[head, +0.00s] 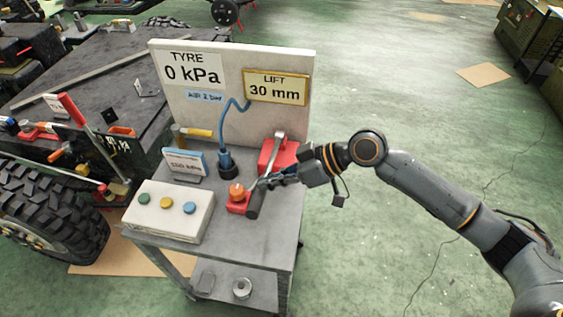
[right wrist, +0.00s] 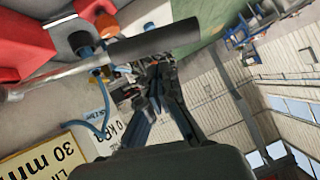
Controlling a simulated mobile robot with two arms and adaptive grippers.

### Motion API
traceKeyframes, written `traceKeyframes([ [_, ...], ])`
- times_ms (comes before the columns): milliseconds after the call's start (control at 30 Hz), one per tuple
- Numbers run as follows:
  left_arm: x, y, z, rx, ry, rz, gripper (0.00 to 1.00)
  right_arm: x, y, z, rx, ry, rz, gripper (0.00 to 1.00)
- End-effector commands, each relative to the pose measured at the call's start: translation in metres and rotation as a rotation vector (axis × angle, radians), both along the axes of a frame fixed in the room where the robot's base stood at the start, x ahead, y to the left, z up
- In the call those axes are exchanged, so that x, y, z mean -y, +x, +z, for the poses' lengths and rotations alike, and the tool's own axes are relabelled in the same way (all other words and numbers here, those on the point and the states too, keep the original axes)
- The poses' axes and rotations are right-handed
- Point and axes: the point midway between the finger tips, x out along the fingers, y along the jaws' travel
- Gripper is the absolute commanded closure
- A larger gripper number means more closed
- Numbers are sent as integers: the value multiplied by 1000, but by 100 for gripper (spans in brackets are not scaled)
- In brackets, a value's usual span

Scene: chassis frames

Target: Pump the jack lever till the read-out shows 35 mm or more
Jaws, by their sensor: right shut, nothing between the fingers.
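The lift read-out (head: 276,88) on the upright panel shows 30 mm; its sign also shows tilted in the right wrist view (right wrist: 45,158). The red jack (head: 284,154) stands at the right back of the grey cart top. Its grey lever slopes toward the front and ends in a black grip (head: 254,204). In the right wrist view the black grip (right wrist: 155,42) lies across, just beyond my fingertips. My right gripper (head: 266,183) is shut and empty beside the lever's grip end; whether it touches is unclear. My left gripper is out of view.
Close to the grip stands a red box with an orange knob (head: 237,191). A white box with three buttons (head: 168,207) is at the front left. A blue hose fitting (head: 227,163) and small sign (head: 185,163) stand behind. Floor right of the cart is open.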

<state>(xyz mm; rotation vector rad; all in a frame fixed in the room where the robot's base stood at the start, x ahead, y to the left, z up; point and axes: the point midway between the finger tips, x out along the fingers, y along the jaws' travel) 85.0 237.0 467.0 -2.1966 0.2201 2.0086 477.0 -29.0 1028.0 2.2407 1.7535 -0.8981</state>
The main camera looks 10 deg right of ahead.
Motion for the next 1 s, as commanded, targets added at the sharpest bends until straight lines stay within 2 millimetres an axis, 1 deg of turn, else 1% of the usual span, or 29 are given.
traceKeyframes([
  [33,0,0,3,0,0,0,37,-2,-1,-3,-1,1,0,100],
  [200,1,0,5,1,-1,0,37,-3,-2,-11,0,1,0,100],
  [500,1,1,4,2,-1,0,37,-3,-2,-12,2,0,0,100],
  [567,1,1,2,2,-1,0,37,-3,-3,-16,9,-3,0,100],
  [667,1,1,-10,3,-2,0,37,-5,-8,-33,49,-18,2,100],
  [833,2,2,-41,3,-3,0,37,-8,-19,-80,196,-65,2,100],
  [900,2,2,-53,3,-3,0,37,-8,-19,-96,257,-86,2,100],
  [1000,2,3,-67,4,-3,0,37,-7,-17,-116,324,-107,2,100],
])
